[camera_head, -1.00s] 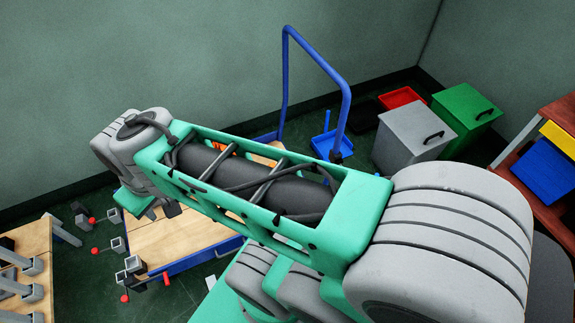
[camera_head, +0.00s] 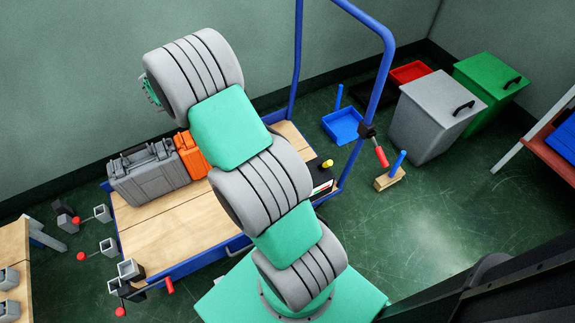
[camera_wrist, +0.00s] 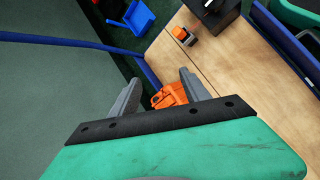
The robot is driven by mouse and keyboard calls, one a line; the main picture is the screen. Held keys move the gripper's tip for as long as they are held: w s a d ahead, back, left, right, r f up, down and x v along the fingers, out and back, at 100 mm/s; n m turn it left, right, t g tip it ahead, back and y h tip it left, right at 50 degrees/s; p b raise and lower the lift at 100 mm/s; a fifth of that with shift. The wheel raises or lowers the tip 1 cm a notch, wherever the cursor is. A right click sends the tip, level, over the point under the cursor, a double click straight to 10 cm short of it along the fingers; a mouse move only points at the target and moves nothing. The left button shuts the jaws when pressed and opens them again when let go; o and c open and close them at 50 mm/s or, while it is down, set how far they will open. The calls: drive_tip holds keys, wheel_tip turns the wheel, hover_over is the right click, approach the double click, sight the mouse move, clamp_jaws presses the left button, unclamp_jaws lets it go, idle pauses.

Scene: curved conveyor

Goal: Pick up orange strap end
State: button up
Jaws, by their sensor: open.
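My gripper (camera_wrist: 160,92) shows in the wrist view with its two grey fingers apart and nothing clearly held. In that view an orange piece (camera_wrist: 168,97) shows between and beyond the fingers, partly hidden by my gripper's body. A smaller orange piece with a grey end (camera_wrist: 183,34) lies on the wooden deck, farther up. I cannot tell which of them is the strap end. In the head view an orange case (camera_head: 190,155) stands beside a grey case (camera_head: 148,176) on the trolley. My arm hides part of the deck, and the gripper is out of sight there.
The trolley deck (camera_head: 170,222) has a tall blue handle (camera_head: 297,60), which also crosses the wrist view (camera_wrist: 75,42). A black box (camera_wrist: 215,12) sits on the deck. A blue tray (camera_head: 343,126) and a grey bin (camera_head: 435,115) stand beyond. The wall is close at left.

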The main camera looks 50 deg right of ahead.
drive_tip(key=s+d+f+n+g+h+b, duration=0.2)
drive_tip(key=s+d+f+n+b, duration=0.3)
drive_tip(key=f, duration=0.8)
drive_tip(key=d+f+n+g+h+b, duration=0.1)
drive_tip(key=d+f+g+h+b, duration=0.15)
drive_tip(key=d+f, duration=0.75)
drive_tip(key=shift+n+t, duration=0.25)
drive_tip(key=shift+n, duration=0.05)
drive_tip(key=s+d+f+b, duration=0.1)
drive_tip(key=f, duration=0.1)
drive_tip(key=s+d+f+b, duration=0.1)
drive_tip(key=f, duration=0.1)
drive_tip(key=s+d+f+b, duration=0.1)
drive_tip(key=d+f, duration=0.1)
drive_tip(key=shift+f, duration=0.15)
drive_tip(key=shift+w, duration=0.1)
drive_tip(key=shift+c, duration=0.5)
clamp_jaws()
